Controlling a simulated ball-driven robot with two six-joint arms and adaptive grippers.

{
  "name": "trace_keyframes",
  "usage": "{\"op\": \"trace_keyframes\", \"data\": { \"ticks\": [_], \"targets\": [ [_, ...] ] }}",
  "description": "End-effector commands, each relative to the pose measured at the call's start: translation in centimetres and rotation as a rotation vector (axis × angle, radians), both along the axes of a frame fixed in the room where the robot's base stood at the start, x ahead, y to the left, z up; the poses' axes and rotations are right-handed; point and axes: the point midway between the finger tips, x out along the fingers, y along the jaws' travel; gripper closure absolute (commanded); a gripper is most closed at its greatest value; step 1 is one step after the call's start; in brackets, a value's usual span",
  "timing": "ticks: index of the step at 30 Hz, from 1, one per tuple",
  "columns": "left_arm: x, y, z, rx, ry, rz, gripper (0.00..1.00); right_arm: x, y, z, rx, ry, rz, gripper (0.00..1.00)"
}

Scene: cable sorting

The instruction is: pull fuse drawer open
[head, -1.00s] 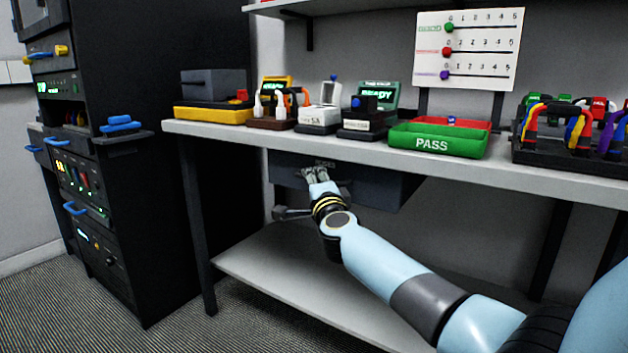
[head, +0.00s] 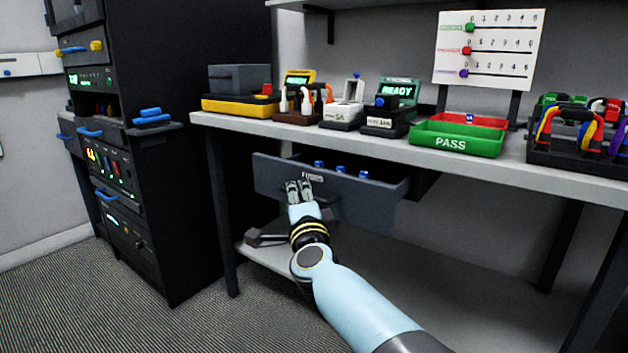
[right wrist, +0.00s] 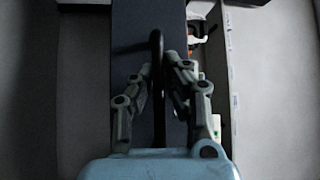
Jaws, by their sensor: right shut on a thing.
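The fuse drawer (head: 352,200) hangs under the workbench and stands partly open, its dark grey front pulled out from the bench. Several blue-topped fuses (head: 340,169) show inside it behind the front. My right gripper (head: 299,186) is at the left part of the drawer front, shut on the drawer's handle. In the right wrist view the dark handle bar (right wrist: 157,75) runs between the two fingers of the right gripper (right wrist: 162,75), against the dark drawer front (right wrist: 133,20). My left gripper is not in view.
The workbench top (head: 480,156) carries testers, a red and green PASS tray (head: 455,146) and a cable rack (head: 575,157) at the right. A black equipment rack (head: 150,200) stands at the left. A lower shelf (head: 440,300) lies below the drawer.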

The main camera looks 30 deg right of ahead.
Motion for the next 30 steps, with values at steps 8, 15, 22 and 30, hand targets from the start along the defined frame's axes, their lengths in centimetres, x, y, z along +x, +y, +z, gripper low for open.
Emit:
{"op": "trace_keyframes", "data": {
  "ticks": [8, 15, 22, 30],
  "targets": [
    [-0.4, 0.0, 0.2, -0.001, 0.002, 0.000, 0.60, -1.2, 2.5, -0.6, -0.001, 0.010, -0.001, 1.00],
    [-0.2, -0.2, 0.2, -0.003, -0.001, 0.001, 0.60, -1.4, 2.9, -0.7, -0.002, 0.012, -0.001, 1.00],
    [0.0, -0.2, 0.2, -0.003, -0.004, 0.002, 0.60, -1.4, 2.8, -0.7, -0.001, 0.012, -0.001, 0.87],
    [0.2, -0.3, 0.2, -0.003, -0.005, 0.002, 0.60, -1.3, 2.8, -0.4, -0.002, 0.006, -0.001, 0.66]
  ]
}}
